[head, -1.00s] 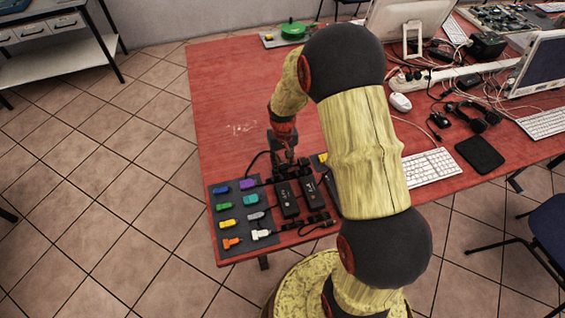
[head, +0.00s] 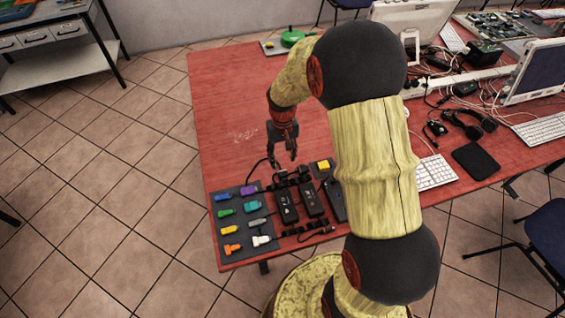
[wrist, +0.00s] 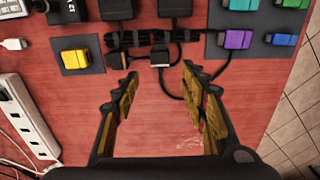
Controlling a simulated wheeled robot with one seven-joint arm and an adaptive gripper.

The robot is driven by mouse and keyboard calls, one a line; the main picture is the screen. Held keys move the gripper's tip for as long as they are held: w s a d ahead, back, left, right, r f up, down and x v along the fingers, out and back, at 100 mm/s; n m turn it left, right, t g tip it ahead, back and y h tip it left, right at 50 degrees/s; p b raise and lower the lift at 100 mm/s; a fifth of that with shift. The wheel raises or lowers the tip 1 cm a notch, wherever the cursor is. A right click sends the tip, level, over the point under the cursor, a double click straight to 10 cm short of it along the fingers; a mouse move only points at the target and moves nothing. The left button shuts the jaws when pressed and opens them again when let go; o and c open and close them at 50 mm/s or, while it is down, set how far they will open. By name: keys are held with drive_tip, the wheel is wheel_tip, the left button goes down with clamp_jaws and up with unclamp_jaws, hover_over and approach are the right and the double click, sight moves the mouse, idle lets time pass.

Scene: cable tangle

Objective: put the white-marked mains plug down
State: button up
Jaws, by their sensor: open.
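Two dark plugs lie side by side at a black slotted strip in the wrist view: a brownish one (wrist: 122,57) on the left and a black one (wrist: 159,57) on the right. A pale line shows on the right one, but I cannot tell for sure which is the white-marked mains plug. A black cable (wrist: 179,99) loops from the right plug over the red table. My gripper (wrist: 158,74) is open and empty, with its fingertips just short of the plugs. In the head view my gripper (head: 283,160) hangs above the table behind the black adapters.
Black adapters (head: 286,208) lie beside a grey mat (head: 236,224) of coloured connectors. A yellow block (wrist: 75,57) sits on a small mat; a white power strip (wrist: 28,115) lies left in the wrist view. The red table (head: 222,95) is clear at the far left.

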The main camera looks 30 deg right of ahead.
drive_tip(key=s+a+r+n+t, duration=0.1)
drive_tip(key=s+a+r, duration=0.2)
drive_tip(key=r, duration=0.7)
drive_tip(key=s+a+r+t, duration=0.2)
drive_tip(key=s+a+r, duration=0.15)
drive_tip(key=r, duration=0.65)
drive_tip(key=s+a+r+t, duration=0.1)
drive_tip(key=s+a+r, duration=0.1)
drive_tip(key=s+r, duration=0.2)
drive_tip(key=s+a+r+n+t, duration=0.1)
drive_tip(key=s+r, duration=0.3)
drive_tip(key=s, duration=0.7)
drive_tip(key=shift+s+a+r+t+p, duration=0.2)
drive_tip(key=shift+s+a+t+p, duration=0.1)
drive_tip(key=shift+a+p, duration=0.15)
drive_tip(key=shift+c, duration=0.8)
